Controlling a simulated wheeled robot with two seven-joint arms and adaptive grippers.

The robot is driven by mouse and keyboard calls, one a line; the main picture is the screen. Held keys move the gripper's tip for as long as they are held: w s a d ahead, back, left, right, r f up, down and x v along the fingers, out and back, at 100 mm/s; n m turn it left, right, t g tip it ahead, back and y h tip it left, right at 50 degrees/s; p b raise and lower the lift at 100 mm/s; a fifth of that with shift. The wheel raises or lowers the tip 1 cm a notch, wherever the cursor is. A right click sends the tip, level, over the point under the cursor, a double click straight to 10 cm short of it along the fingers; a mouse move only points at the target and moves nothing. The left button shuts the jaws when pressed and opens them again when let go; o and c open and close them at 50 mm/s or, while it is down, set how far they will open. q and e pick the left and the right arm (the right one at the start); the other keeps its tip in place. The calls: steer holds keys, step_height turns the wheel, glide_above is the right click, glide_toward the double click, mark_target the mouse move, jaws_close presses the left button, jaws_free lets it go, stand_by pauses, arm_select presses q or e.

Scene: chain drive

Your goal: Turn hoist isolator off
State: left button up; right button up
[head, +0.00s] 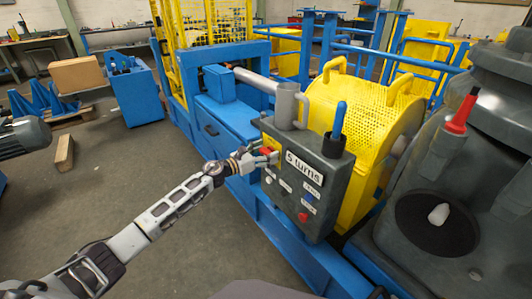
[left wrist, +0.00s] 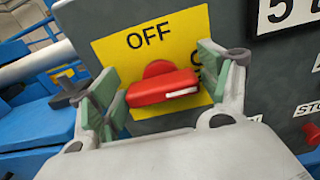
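The hoist isolator is a red handle (left wrist: 163,88) on a yellow plate (left wrist: 140,45) marked OFF at the top. The handle lies nearly level, its white mark at the right end. Lettering right of the handle is mostly hidden by a finger. In the head view the red handle (head: 266,151) is on the left of the grey control box (head: 322,165). My left gripper (head: 262,158) is at the handle, open, with one green-padded finger beside each end. I cannot tell whether the pads touch it. My right gripper is not in view.
The box bears a "5 turns" sign (head: 303,165), a red button (head: 303,217) and other small controls. A yellow mesh drum guard (head: 365,125) stands behind it. A large grey machine (head: 450,170) is at the right. Open floor (head: 130,195) lies to the left.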

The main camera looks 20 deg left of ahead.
arm_select(q)
steer(key=c, duration=0.6)
steer(key=shift+c, duration=0.2)
